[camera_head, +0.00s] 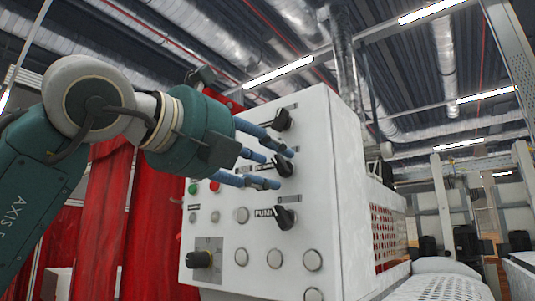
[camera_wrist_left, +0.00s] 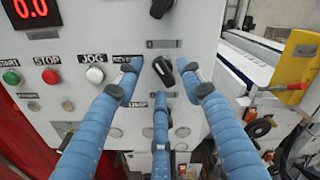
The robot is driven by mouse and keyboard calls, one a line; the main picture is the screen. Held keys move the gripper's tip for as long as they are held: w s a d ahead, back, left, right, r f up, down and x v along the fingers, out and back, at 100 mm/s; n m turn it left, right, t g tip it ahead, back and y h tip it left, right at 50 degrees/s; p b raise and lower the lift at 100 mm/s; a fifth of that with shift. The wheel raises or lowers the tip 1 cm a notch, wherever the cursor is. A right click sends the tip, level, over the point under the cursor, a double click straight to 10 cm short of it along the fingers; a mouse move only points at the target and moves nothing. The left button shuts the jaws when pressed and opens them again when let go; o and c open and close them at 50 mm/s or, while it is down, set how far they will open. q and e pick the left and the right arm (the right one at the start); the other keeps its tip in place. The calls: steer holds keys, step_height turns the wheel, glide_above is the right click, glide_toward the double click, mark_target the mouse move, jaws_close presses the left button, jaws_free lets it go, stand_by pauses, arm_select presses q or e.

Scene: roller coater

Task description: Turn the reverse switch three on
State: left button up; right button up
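The white control panel (camera_head: 235,260) carries a column of three black rotary switches. The middle switch (camera_wrist_left: 163,70) lies between my left gripper's spread fingertips in the left wrist view; it also shows in the head view (camera_head: 283,168). My left gripper (camera_head: 277,165) is open, its blue fingers pointing at the panel around this switch; contact cannot be told. The upper switch (camera_head: 282,120) is above the fingers and the lower switch (camera_head: 285,217) below them. A label beside the middle switch is partly hidden by a finger. The number three is not readable on any switch.
A red STOP button (camera_wrist_left: 50,76), a green START button (camera_wrist_left: 11,77) and a JOG button (camera_wrist_left: 94,74) sit left of the fingers. A red digital display (camera_wrist_left: 30,10) is above them. A black knob (camera_head: 201,259) is low on the panel. Red curtains (camera_head: 105,220) hang at left.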

arm_select(q)
steer(key=shift+w+d, duration=0.1)
jaws_close()
steer(key=shift+m, duration=0.3)
steer(key=m, duration=0.5)
steer(key=shift+r+m, duration=0.2)
steer(key=shift+m, duration=0.1)
steer(key=m, duration=0.5)
steer(key=shift+r+m+p, duration=0.1)
steer(key=shift+m+p, duration=0.2)
stand_by(0.4)
jaws_free()
